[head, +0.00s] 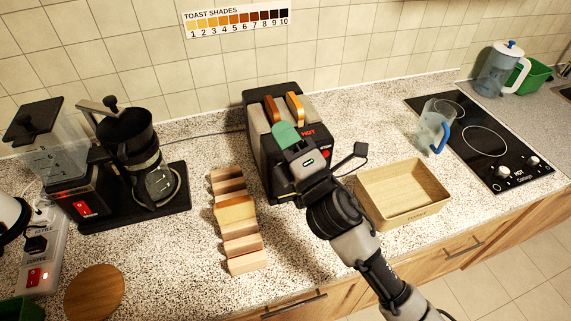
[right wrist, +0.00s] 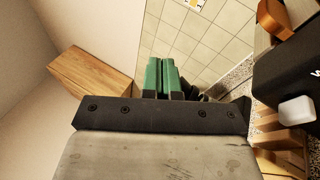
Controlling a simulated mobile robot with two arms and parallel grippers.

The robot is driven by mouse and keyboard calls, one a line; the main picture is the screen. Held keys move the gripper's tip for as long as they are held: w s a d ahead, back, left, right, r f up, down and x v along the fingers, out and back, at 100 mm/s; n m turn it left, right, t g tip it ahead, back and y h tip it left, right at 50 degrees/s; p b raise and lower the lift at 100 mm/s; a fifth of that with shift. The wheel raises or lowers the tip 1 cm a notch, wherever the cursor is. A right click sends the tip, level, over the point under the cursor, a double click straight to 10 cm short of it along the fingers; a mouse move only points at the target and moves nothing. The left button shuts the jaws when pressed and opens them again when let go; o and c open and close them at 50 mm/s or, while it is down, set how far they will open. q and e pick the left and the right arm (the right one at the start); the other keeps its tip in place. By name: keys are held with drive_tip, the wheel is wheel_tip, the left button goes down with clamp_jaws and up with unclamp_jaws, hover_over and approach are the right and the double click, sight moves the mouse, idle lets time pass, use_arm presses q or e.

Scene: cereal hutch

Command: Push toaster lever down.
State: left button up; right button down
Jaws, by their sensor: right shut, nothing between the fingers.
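The black and grey toaster (head: 258,118) stands at the back of the counter, with two browned bread slices (head: 294,108) sticking up out of its slots. My right gripper (head: 286,136) is shut and empty, its green fingertips over the toaster's near end in the head view. In the right wrist view, the green fingers (right wrist: 166,78) are together and apart from the toaster (right wrist: 290,72), which is at the right. A pale lever knob (right wrist: 297,110) sticks out from the toaster's dark side there. My left gripper is out of view.
A wooden rack (head: 243,244) holding a bread slice (head: 235,210) stands left of the toaster. A wooden box (head: 405,194) is to the right, near a clear mug (head: 433,126) and the hob (head: 484,142). A coffee maker (head: 142,150) stands at the left.

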drive_tip(key=s+a+r+n+g+y, duration=0.2)
drive_tip(key=s+a+n+g+y, duration=0.2)
drive_tip(key=a+n+g, duration=0.8)
drive_tip(key=s+a+r+n+g+y, duration=0.1)
drive_tip(key=s+n+g+y, duration=0.2)
drive_tip(key=n+g, duration=1)
wheel_tip(320, 180, down, 6)
drive_tip(key=n+t+h, duration=0.3)
drive_tip(key=n+h, duration=0.4)
drive_tip(key=n, duration=0.7)
drive_tip(key=w+d+n+t+h, duration=0.4)
drive_tip(key=w+d+n+h, duration=0.1)
drive_tip(key=w+d+h, duration=0.5)
drive_tip(key=d+f+h, duration=0.1)
drive_tip(key=d+h, duration=0.1)
drive_tip(key=d, duration=0.1)
drive_tip(key=shift+w+d+n, duration=0.2)
drive_tip(key=shift+n, duration=0.2)
drive_tip(key=f, duration=0.2)
drive_tip(key=f+b, duration=0.1)
drive_tip(key=f, duration=0.3)
drive_tip(key=shift+w+f, duration=0.25)
drive_tip(key=shift+w, duration=0.05)
drive_tip(key=shift+f, duration=0.2)
